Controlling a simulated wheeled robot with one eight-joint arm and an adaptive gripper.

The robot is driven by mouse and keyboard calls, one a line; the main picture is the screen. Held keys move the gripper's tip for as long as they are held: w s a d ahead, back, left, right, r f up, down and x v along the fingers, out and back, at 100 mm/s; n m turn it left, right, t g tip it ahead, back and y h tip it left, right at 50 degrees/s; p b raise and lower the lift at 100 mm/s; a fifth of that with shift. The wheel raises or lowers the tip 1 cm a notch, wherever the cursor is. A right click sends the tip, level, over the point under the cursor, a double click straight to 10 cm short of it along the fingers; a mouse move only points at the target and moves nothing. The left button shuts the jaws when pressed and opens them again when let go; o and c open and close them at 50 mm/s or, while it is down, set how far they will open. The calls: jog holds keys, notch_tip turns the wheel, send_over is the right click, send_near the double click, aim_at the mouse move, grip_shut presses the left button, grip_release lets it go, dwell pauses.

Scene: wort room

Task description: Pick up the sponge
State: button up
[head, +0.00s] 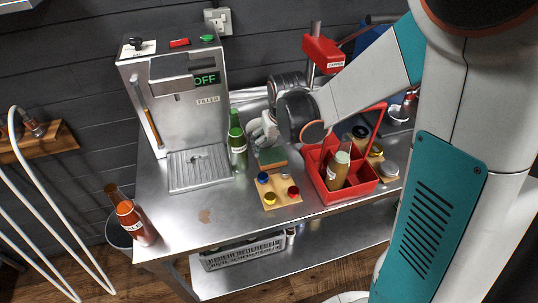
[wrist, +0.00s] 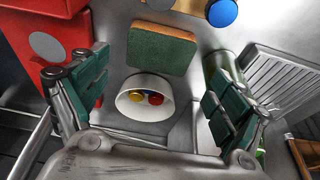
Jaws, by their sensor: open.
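The sponge (head: 272,158) is a small block with a green top and an orange-brown side. It lies on the steel table between the green bottle and the red caddy. In the wrist view the sponge (wrist: 162,50) is upper centre, beyond my fingertips and apart from them. My gripper (wrist: 155,98) is open and empty, with teal-padded fingers at left and right.
A green bottle (head: 237,150) stands left of the sponge, a red caddy (head: 356,190) right. A wooden block with coloured caps (head: 279,199) lies in front. A white bowl with caps (wrist: 122,103) shows between my fingers. The filler (head: 178,105) stands back left; the front-left table is mostly clear.

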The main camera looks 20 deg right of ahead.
aim_at(272, 155)
jog(key=shift+b+x, duration=1.35)
jog(key=shift+x, duration=2.55)
jog(key=shift+s, duration=0.1)
jog(key=c, duration=0.5)
jog(key=shift+r, duration=0.1)
notch_tip(272, 155, up, 20)
jog(key=p, duration=0.6)
jog(key=shift+c, duration=1.1)
